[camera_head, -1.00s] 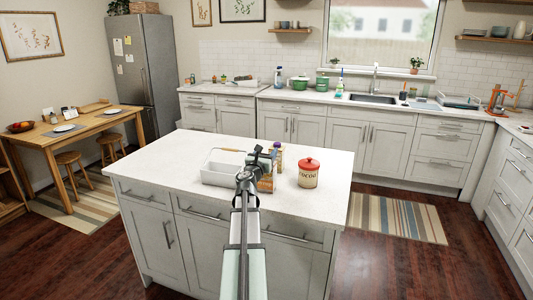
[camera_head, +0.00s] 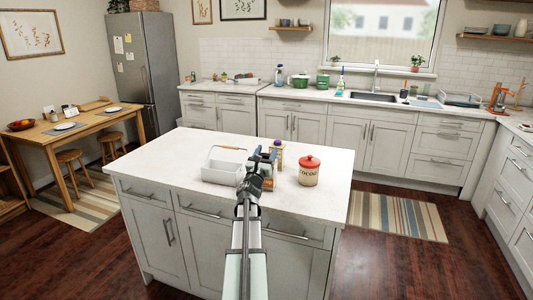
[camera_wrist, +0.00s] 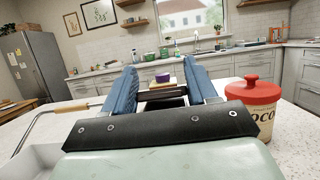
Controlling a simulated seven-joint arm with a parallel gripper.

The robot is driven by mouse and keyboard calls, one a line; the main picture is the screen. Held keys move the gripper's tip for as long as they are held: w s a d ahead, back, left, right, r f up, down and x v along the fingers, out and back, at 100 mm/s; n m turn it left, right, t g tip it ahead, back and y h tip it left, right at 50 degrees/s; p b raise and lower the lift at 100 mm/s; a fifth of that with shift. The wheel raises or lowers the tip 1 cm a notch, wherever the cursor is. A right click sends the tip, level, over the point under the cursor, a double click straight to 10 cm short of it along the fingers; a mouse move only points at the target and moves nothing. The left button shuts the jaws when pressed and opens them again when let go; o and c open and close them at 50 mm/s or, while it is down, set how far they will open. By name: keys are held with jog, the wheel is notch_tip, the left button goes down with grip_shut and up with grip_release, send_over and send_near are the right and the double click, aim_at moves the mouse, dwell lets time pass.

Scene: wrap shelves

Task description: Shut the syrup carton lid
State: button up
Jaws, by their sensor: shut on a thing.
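My gripper (camera_head: 265,157) is over the front right of the island, with its two blue fingers pointing away. In the wrist view, the fingers (camera_wrist: 160,86) stand apart with a dark brown piece between them, apparently part of the carton; I cannot tell whether it is the lid. An orange-brown carton (camera_head: 267,185) shows in part below the gripper, mostly hidden by my arm; I take it as the syrup carton. A pale yellow container with a purple cap (camera_head: 277,156) stands just behind; the cap (camera_wrist: 162,77) also shows between the fingers.
A red-lidded cocoa jar (camera_head: 309,171) stands close on the right. A white basket with a raised handle (camera_head: 222,174) stands close on the left. The island top (camera_head: 165,158) is clear at the far left and along the right edge.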

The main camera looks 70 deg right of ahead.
jog(key=shift+w+f, duration=0.1)
jog(key=o, duration=0.8)
jog(key=v, duration=1.3)
jog(key=shift+a+f, duration=0.1)
jog(key=shift+a, duration=0.3)
